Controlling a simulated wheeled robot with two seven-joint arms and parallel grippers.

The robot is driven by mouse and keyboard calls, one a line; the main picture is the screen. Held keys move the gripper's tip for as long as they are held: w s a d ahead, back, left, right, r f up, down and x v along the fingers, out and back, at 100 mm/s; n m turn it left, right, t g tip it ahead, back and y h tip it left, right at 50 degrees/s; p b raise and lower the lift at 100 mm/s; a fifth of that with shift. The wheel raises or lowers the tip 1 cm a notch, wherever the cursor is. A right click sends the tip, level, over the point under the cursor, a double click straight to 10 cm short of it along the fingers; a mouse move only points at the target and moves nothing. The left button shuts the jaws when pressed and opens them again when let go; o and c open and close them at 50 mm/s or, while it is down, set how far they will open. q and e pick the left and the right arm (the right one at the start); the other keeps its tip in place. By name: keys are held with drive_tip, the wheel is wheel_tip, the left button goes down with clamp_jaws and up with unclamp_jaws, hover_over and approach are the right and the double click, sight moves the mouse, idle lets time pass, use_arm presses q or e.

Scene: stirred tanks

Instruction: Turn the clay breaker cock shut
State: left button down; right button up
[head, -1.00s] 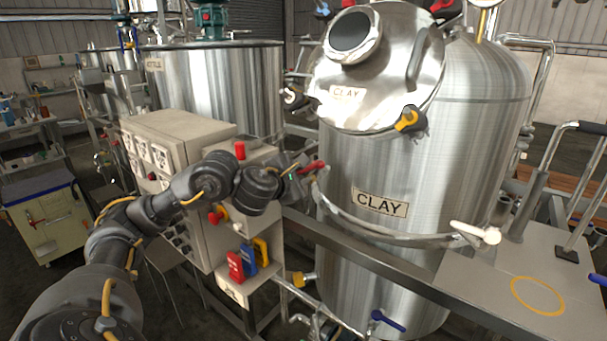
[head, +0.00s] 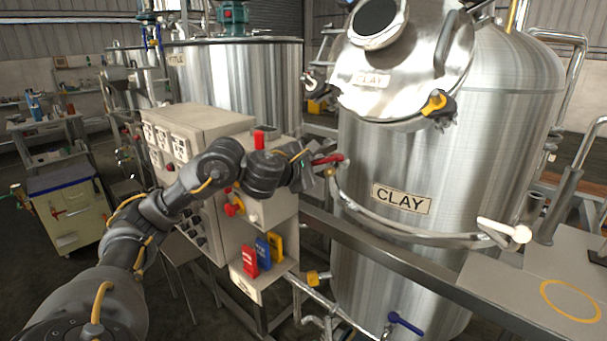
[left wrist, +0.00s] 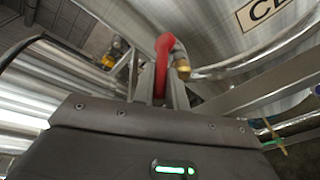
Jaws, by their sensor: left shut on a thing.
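A red lever handle (head: 332,159) sits at the left side of the large steel tank with the CLAY plate (head: 401,199), at the end of a curved pipe. My left gripper (head: 321,168) is shut on this red handle. In the left wrist view the red handle (left wrist: 163,62) rises from between the fingers, with a brass fitting (left wrist: 182,68) close beside it. The handle's lower part is hidden by the gripper. My right gripper is in neither view.
A grey control cabinet (head: 190,122) with switches stands under my left arm. Red, blue and yellow tags (head: 262,252) hang in front. A rail crosses before the tank. A white handle (head: 504,230) and a blue handle (head: 405,323) are on the tank's right and bottom.

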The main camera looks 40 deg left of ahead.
use_arm(q)
drive_tip(key=shift+a+h, duration=0.1)
drive_tip(key=shift+h, duration=0.2)
drive_tip(key=c, duration=1.4)
unclamp_jaws()
drive_tip(key=p+v, duration=0.1)
drive_tip(key=v, duration=0.9)
drive_tip(key=shift+s, duration=0.4)
drive_tip(key=shift+r, duration=0.1)
drive_tip(key=shift+c, duration=0.4)
